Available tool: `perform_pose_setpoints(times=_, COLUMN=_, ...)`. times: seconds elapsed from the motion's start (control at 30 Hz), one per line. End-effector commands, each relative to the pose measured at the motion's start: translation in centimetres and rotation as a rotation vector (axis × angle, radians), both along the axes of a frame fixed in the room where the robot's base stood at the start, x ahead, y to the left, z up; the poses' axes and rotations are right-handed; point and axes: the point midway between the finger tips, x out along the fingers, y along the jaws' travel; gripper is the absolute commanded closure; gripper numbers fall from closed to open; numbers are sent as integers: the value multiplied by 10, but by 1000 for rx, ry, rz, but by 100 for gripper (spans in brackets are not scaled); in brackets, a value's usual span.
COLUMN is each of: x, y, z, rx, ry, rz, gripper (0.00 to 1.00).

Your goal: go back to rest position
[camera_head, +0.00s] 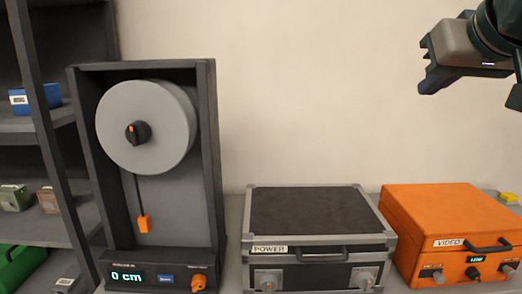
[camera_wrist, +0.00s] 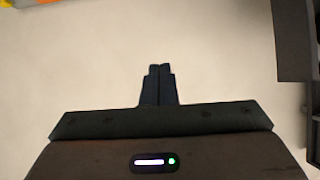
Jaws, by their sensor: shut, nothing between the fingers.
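My gripper (camera_head: 428,68) hangs in the air at the top right of the head view, above the orange case and apart from everything. In the wrist view its two dark fingers (camera_wrist: 158,72) are together, with nothing between them. Behind them is only a blurred pale surface.
Below stand a winch frame (camera_head: 213,160) with a grey drum (camera_head: 165,120), hanging orange weight (camera_head: 143,223) and "0 cm" display, a black POWER case (camera_head: 310,212) and an orange VIDEO case (camera_head: 440,212). Shelves (camera_head: 40,130) stand left. The air before the wall is clear.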

Motion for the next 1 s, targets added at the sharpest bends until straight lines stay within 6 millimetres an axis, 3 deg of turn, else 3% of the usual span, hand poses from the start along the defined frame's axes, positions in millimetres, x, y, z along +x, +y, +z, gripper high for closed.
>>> perform_pose_setpoints(times=0.37, x=17, y=18, z=-56, rx=34, ry=128, rz=2, gripper=100)
perform_pose_setpoints(times=0.57, x=22, y=37, z=-106, rx=49, ry=233, rz=6, gripper=100)
perform_pose_setpoints(times=0.77, x=10, y=67, z=-190, rx=54, ry=405, rz=8, gripper=100)
perform_pose_setpoints(times=1.0, x=-37, y=93, z=-292, rx=32, ry=608, rz=-4, gripper=100)
